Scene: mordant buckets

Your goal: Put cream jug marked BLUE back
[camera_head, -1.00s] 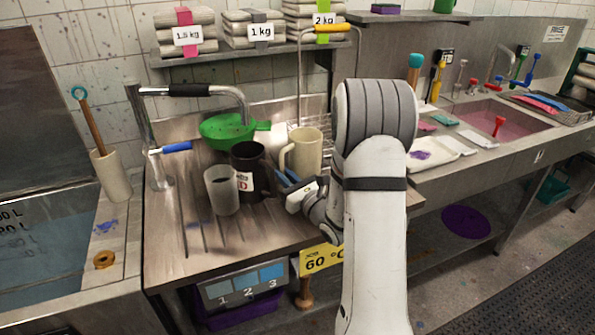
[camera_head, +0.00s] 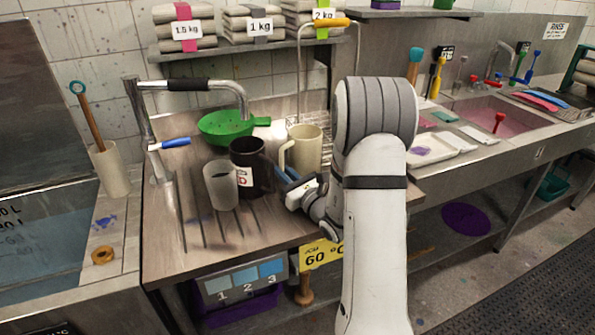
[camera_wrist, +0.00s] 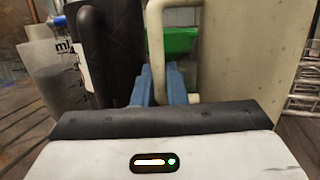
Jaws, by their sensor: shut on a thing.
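The cream jug (camera_head: 308,148) stands upright on the wooden draining board, right of a dark jug (camera_head: 246,160). Its handle points left; no BLUE mark shows from here. My gripper (camera_head: 285,176) has blue fingers at that handle. In the wrist view my gripper (camera_wrist: 164,82) is shut on the lower handle of the cream jug (camera_wrist: 250,50). I cannot tell whether the jug's base touches the board. The dark jug has a white label with red lettering, partly readable, and is close left of the fingers.
A clear measuring beaker (camera_head: 221,186) stands in front of the dark jug. A green strainer (camera_head: 225,127) lies behind it, below a tap (camera_head: 190,86). A wire rack (camera_head: 328,128) is behind the cream jug. The board's front left (camera_head: 185,255) is bare.

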